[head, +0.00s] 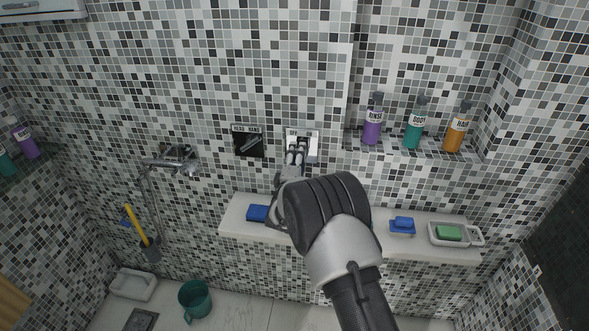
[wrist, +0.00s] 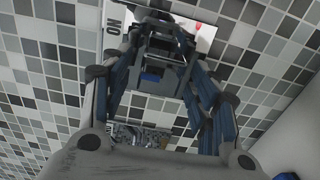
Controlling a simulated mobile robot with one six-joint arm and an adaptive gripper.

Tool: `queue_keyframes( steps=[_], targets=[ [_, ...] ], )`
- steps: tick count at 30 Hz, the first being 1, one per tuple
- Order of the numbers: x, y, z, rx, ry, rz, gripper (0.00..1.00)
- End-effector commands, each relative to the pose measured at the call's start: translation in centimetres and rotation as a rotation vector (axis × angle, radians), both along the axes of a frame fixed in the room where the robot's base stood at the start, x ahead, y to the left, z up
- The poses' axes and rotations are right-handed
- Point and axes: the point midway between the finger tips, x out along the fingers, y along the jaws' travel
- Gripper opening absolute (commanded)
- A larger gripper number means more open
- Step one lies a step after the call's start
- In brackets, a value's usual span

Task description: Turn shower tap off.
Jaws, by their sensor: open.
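A white switch plate (head: 313,147) with a label at its top edge is on the mosaic wall. My gripper (head: 295,157) is open right in front of it and hides much of it. In the wrist view, the white plate (wrist: 202,42) shows letters and a small red mark beyond my gripper's fingertips (wrist: 165,32). I cannot tell whether the fingers touch it. A dark square plate with a chrome lever (head: 249,143) is just to the left. A chrome shower tap (head: 172,164) with a hose is on the wall farther left.
A white ledge (head: 236,221) below holds a dark blue block (head: 257,213), a blue sponge (head: 402,224) and a green soap (head: 449,233) in a dish. Bottles stand on a shelf, including a teal one (head: 414,130). A teal bucket (head: 195,298) is on the floor.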

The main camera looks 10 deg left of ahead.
Motion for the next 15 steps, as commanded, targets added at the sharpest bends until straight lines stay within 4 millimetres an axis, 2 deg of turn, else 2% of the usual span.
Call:
queue_keyframes(
  steps=[9,15],
  targets=[
    [-6.3,0.3,0.1,-0.002,0.001,0.003,0.55],
    [-9.6,0.4,0.0,-0.001,0.001,0.002,0.55]
  ],
)
